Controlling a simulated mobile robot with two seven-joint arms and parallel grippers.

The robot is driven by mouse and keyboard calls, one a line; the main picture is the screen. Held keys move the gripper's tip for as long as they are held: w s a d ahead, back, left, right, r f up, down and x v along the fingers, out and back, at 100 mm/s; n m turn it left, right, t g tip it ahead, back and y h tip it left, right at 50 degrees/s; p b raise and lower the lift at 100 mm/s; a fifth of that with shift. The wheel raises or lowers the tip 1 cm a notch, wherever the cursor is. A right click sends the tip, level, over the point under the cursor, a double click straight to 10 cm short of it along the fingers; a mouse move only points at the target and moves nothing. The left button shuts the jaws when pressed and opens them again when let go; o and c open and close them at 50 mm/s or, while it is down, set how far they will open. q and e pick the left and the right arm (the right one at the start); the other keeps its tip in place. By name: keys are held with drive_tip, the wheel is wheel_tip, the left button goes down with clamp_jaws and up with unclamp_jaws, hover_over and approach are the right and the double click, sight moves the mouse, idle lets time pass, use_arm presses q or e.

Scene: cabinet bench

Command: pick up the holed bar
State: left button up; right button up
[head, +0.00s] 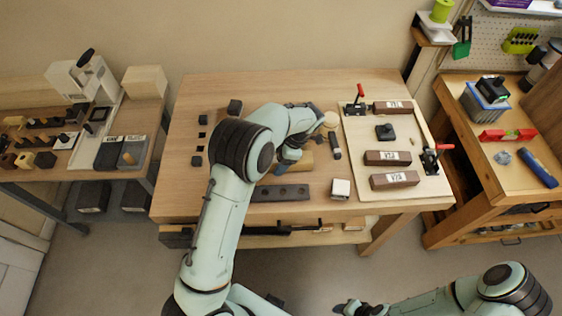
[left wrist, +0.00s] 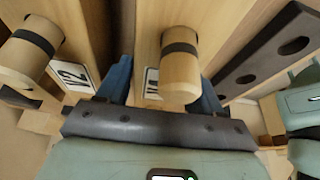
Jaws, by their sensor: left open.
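The holed bar (head: 280,193) is a long dark bar with several holes. It lies on the wooden bench near the front edge. In the left wrist view the bar (left wrist: 262,52) shows at the upper right, outside my fingers. My left gripper (head: 277,167) is over the bench just behind the bar, partly hidden by my arm. In the left wrist view its blue fingers (left wrist: 163,88) are apart, with a black-banded wooden cylinder (left wrist: 180,65) seen between them. My right gripper (head: 352,307) is low at the bottom edge, away from the bench; its jaws are unclear.
A light board (head: 421,187) with clamps and labelled brown blocks (head: 395,180) covers the bench's right side. A white-topped block (head: 340,188) stands right of the bar. Small dark blocks (head: 196,160) lie at the left. The bench's front left is clear.

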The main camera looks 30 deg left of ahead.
use_arm(q)
drive_tip(key=c, duration=1)
drive_tip(key=shift+o, duration=0.2)
drive_tip(key=shift+r, duration=0.1)
